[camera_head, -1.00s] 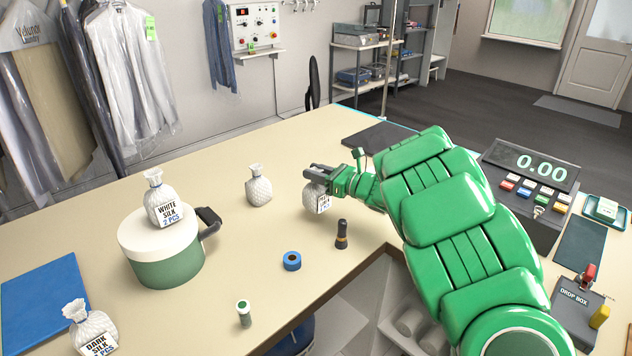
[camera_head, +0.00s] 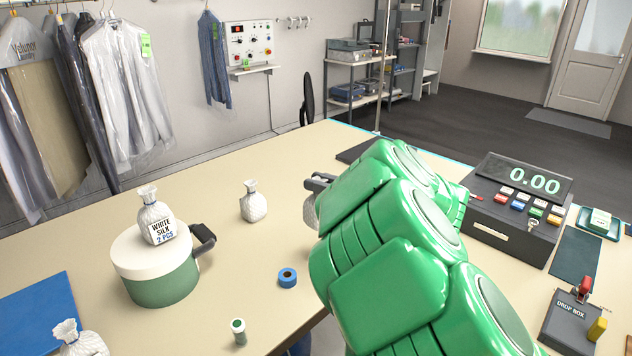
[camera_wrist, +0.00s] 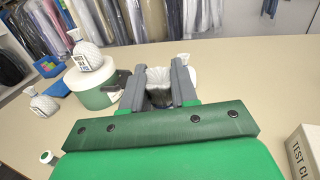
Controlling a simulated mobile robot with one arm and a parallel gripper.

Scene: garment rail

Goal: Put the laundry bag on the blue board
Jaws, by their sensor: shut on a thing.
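The blue board (camera_head: 38,312) lies flat at the left edge of the counter. My gripper (camera_head: 320,181) is shut on a white laundry bag (camera_head: 309,210), at the far side of the counter; my arm hides most of it. In the wrist view the held bag (camera_wrist: 159,80) shows between the two grey fingers. A bag labelled WHITE SILK 2 PCS (camera_head: 156,217) stands on the lid of a green pot (camera_head: 160,283). Another bag (camera_head: 80,340) stands by the board's near right corner, partly cut off. A plain white bag (camera_head: 253,201) stands mid-counter.
The pot's dark handle (camera_head: 203,238) points right. A register (camera_head: 515,208) and drop box (camera_head: 573,318) are on the right. Most of the board's visible surface is bare.

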